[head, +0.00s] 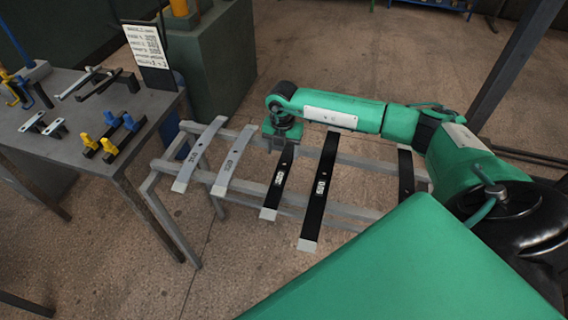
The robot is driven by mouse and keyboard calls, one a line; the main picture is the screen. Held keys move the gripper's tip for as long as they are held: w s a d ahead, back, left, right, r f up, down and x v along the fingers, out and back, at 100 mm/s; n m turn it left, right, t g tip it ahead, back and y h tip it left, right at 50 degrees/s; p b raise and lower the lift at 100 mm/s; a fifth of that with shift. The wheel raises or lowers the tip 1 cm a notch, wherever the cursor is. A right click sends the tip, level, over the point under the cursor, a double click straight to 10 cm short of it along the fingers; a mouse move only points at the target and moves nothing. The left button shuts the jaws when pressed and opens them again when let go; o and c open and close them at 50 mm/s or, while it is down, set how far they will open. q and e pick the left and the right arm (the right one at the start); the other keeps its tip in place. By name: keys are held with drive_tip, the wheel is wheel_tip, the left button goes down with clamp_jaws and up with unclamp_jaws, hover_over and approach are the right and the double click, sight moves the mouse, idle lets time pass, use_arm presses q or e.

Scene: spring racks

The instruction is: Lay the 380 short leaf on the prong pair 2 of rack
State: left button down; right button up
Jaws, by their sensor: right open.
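Several slightly curved leaves lie across the grey rack (160,163). Two are grey: one at the left end (200,152) and one beside it (233,160). Three are black: a shorter one (277,188), a longer one (318,195) and one at the right (405,174), partly hidden by my arm. The leaves carry small white markings, too small to read, so I cannot tell which is the 380 short leaf. My right gripper (282,147) is open, pointing down at the far end of the shorter black leaf; whether it touches is unclear. My left gripper is out of view.
A grey table (60,145) at the left holds clamps, yellow-and-blue tools and small metal parts. A white written sign (147,45) stands at its back edge. A green cabinet (220,60) stands behind the rack. The floor beyond the rack is clear.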

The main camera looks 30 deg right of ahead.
sight(284, 163)
drive_tip(key=shift+s+d+f+p, duration=0.1)
drive_tip(key=shift+f+p, duration=0.25)
drive_tip(key=shift+f, duration=0.2)
drive_tip(key=shift+s+d+f+p, duration=0.1)
drive_tip(key=shift+f+p, duration=0.25)
drive_tip(key=shift+f, duration=0.15)
wheel_tip(284, 163, down, 2)
drive_tip(key=shift+f+p, duration=0.25)
drive_tip(key=shift+p, duration=0.05)
drive_tip(key=shift+f, duration=0.5)
drive_tip(key=c, duration=1.4)
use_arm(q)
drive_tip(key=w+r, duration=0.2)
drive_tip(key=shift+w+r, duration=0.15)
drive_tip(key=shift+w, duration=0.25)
use_arm(e)
drive_tip(key=shift+w, duration=0.1)
clamp_jaws()
